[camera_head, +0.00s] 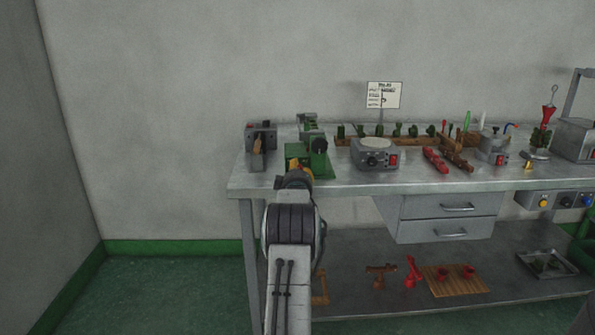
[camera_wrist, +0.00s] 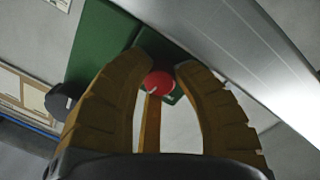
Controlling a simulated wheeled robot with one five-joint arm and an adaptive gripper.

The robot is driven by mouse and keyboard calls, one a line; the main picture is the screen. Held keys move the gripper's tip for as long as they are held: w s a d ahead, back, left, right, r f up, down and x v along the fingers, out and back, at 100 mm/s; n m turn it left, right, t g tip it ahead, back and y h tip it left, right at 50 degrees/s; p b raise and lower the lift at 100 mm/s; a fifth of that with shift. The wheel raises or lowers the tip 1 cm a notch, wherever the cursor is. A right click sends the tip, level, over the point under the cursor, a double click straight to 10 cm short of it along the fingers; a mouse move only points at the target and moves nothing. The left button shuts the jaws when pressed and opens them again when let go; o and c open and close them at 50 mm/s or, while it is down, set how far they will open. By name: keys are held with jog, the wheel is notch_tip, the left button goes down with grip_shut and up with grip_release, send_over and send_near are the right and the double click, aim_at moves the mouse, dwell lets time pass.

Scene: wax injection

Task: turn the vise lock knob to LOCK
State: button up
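The green vise (camera_head: 311,160) stands near the left end of the workbench. My gripper (camera_head: 297,168) is at its front and hides part of it in the head view. In the wrist view a round red knob (camera_wrist: 159,83) with a small white mark toward its lower left lies between the tips of my gripper's two yellow-brown fingers (camera_wrist: 160,72). The fingers are spread, with a gap between the tips about as wide as the knob. I cannot tell whether they touch it. Green vise body (camera_wrist: 103,45) shows behind the fingers. The LOCK lettering is not readable.
A grey device (camera_head: 262,135) stands left of the vise, and a round-topped heater box (camera_head: 375,154) stands to its right. A wooden rack and red tools lie farther right on the workbench (camera_head: 350,184). A silver metal surface (camera_wrist: 235,45) passes close to the right finger.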

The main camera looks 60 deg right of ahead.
jog(key=shift+w, duration=0.1)
grip_shut()
jog(key=m+b, duration=0.3)
jog(key=b, duration=0.1)
jog(key=shift+f, duration=0.1)
jog(key=shift+m+b, duration=0.6)
jog(key=shift+b, duration=0.2)
jog(key=shift+r, duration=0.4)
jog(key=shift+o, duration=0.8)
grip_release()
jog(key=shift+o, duration=1.2)
jog(key=shift+w, duration=0.15)
